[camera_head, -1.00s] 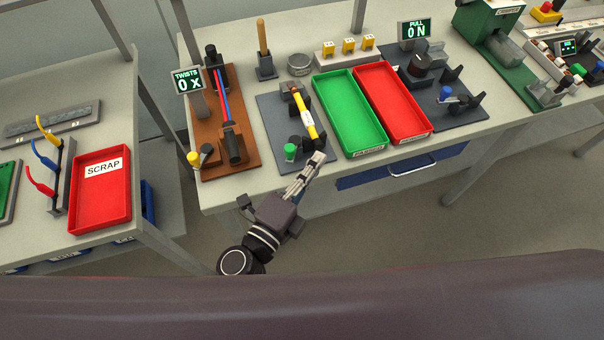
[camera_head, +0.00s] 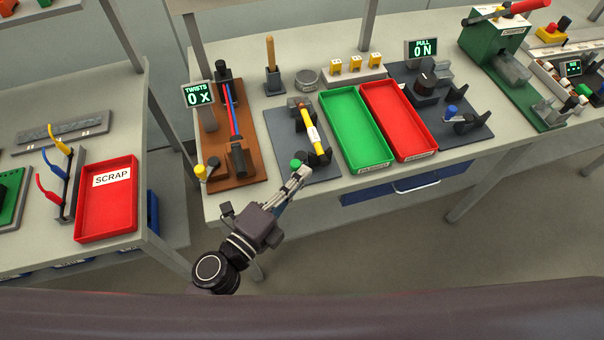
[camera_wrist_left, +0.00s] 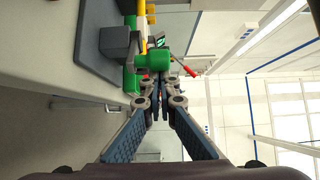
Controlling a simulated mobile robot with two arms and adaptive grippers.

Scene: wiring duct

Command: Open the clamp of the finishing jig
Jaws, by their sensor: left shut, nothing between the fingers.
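The finishing jig is a dark grey plate (camera_head: 282,128) on the middle table, with a yellow piece (camera_head: 310,128) lying lengthwise on it. The clamp's green knob (camera_head: 296,163) is at the jig's front left corner. My left gripper (camera_head: 302,171) is shut and empty, with its fingertips right by the knob at the table's front edge. In the left wrist view the green clamp part (camera_wrist_left: 154,60) is just ahead of the closed fingertips (camera_wrist_left: 157,80); I cannot tell whether they touch. My right gripper is not in view.
A brown twisting fixture (camera_head: 238,179) stands left of the jig. Green (camera_head: 365,161) and red (camera_head: 408,152) trays lie to its right, then another grey fixture (camera_head: 476,134). A red scrap tray (camera_head: 108,215) is on the left table. Open floor lies in front.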

